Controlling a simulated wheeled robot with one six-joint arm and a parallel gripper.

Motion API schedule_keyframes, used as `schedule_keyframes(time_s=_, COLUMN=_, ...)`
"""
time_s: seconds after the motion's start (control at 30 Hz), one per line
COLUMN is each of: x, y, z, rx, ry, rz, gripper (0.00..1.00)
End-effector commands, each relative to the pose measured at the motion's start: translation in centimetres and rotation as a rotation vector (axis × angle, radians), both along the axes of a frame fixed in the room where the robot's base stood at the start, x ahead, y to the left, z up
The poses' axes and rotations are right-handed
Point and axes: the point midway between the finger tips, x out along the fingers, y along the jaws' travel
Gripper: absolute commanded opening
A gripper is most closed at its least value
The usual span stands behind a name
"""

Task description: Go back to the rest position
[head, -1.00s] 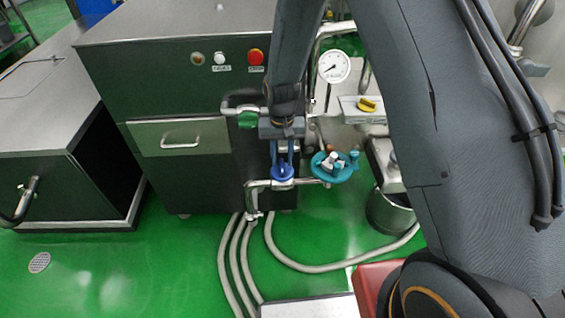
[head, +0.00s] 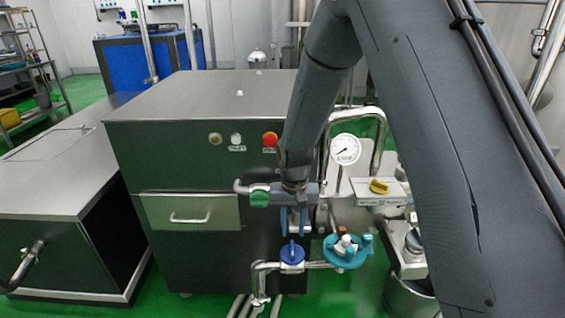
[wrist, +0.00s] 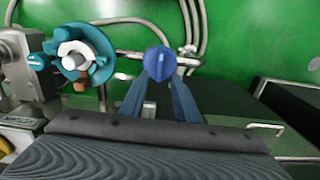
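My gripper (head: 293,235) hangs in front of the dark cabinet, pointing down, with its two blue fingers apart and nothing between them. A round blue valve knob (head: 292,254) on a steel pipe lies just below the fingertips. In the wrist view the open fingers (wrist: 160,84) point toward the blue knob (wrist: 158,66), which appears beyond their tips and clear of them. My grey arm crosses the right half of the head view and hides part of the equipment behind it.
A teal valve fitting (head: 345,250) sits right of the blue knob. The cabinet (head: 200,88) has buttons and a drawer (head: 190,211). A low steel bench (head: 50,170) stands left.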

Motion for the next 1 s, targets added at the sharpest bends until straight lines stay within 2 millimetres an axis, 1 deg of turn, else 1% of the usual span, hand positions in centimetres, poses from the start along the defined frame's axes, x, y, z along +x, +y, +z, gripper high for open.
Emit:
schedule_keyframes(time_s=0.07, x=-0.3, y=-0.5, z=0.7, rx=0.001, ry=-0.003, rz=-0.001, gripper=0.29)
schedule_keyframes(time_s=0.13, x=-1.1, y=-1.6, z=1.9, rx=0.002, ry=-0.007, rz=0.000, gripper=0.29)
schedule_keyframes(time_s=0.27, x=-3.9, y=-4.4, z=5.1, rx=0.003, ry=-0.016, rz=0.009, gripper=0.29)
schedule_keyframes(time_s=0.3, x=-5.1, y=-5.4, z=6.0, rx=0.003, ry=-0.019, rz=0.011, gripper=0.29)
schedule_keyframes(time_s=0.37, x=-6.8, y=-6.7, z=7.4, rx=0.004, ry=-0.024, rz=0.016, gripper=0.29)
schedule_keyframes(time_s=0.4, x=-8.1, y=-7.6, z=8.3, rx=0.004, ry=-0.027, rz=0.020, gripper=0.29)
schedule_keyframes(time_s=0.47, x=-10.0, y=-8.9, z=9.4, rx=0.003, ry=-0.031, rz=0.025, gripper=0.29)
schedule_keyframes(time_s=0.5, x=-11.3, y=-9.6, z=10.1, rx=0.003, ry=-0.034, rz=0.028, gripper=0.29)
schedule_keyframes(time_s=0.6, x=-14.5, y=-11.2, z=11.4, rx=0.002, ry=-0.041, rz=0.037, gripper=0.29)
schedule_keyframes(time_s=0.7, x=-17.2, y=-12.4, z=12.1, rx=0.001, ry=-0.044, rz=0.043, gripper=0.29)
schedule_keyframes(time_s=0.8, x=-19.0, y=-13.2, z=12.6, rx=0.001, ry=-0.048, rz=0.049, gripper=0.29)
schedule_keyframes(time_s=0.9, x=-20.0, y=-13.6, z=12.7, rx=0.000, ry=-0.049, rz=0.052, gripper=0.29)
schedule_keyframes(time_s=1.0, x=-20.3, y=-13.6, z=12.7, rx=0.000, ry=-0.048, rz=0.053, gripper=0.29)
